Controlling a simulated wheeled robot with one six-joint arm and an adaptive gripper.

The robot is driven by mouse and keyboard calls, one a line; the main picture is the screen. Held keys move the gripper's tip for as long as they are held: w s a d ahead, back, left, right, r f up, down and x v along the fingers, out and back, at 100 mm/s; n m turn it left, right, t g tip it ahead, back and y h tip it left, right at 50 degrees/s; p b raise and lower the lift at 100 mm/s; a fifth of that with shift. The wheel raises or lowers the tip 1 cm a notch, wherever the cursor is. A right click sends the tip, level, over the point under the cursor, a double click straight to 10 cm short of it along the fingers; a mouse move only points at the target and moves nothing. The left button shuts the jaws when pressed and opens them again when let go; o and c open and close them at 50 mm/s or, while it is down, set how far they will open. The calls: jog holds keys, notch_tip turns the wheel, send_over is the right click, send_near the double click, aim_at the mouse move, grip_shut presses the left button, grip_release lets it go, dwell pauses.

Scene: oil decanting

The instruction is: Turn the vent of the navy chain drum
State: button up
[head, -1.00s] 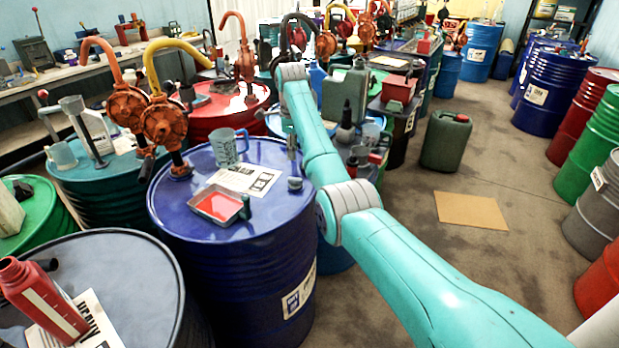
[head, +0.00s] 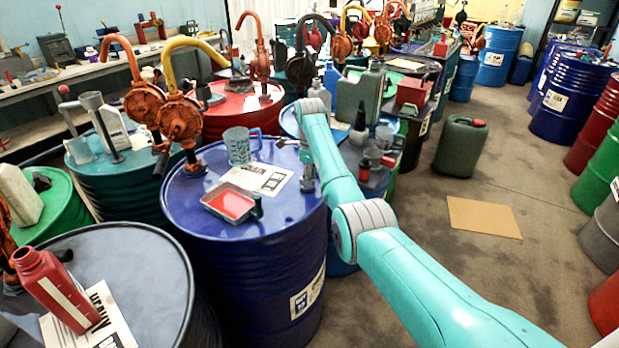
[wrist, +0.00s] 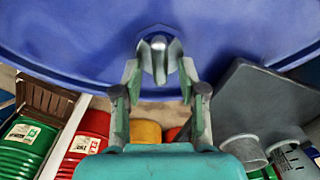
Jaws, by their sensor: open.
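The navy drum (head: 185,222) stands upright in the middle left of the head view. Its blue top fills the upper part of the wrist view (wrist: 70,45). The vent, a small silver ribbed knob (wrist: 158,62), stands out from the drum top near its rim. My gripper (wrist: 160,74) is open, with one finger on each side of the vent. Narrow gaps seem to show between fingers and knob; I cannot tell whether either touches. In the head view the gripper is small beside the vent (head: 308,181), below the end of my arm.
A red-filled tray (head: 231,204), a printed sheet (head: 262,179) and a clear jug (head: 238,146) are on the navy drum. An orange pump (head: 180,122) rises at its left. Other drums and cans crowd around. The floor at right is open around a cardboard sheet (head: 483,217).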

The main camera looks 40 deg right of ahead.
jog(key=shift+f, duration=0.1)
grip_shut()
jog(key=shift+n, duration=0.3)
jog(key=n, duration=0.3)
jog(key=shift+w+d+n, duration=0.1)
jog(key=shift+w+n, duration=0.05)
jog(key=shift+n, duration=0.15)
jog(key=n, duration=0.4)
jog(key=shift+w+n, duration=0.15)
jog(key=shift+n, duration=0.15)
jog(key=n, duration=0.4)
jog(key=shift+w, duration=0.2)
jog(key=n, duration=0.5)
jog(key=shift+w, duration=0.1)
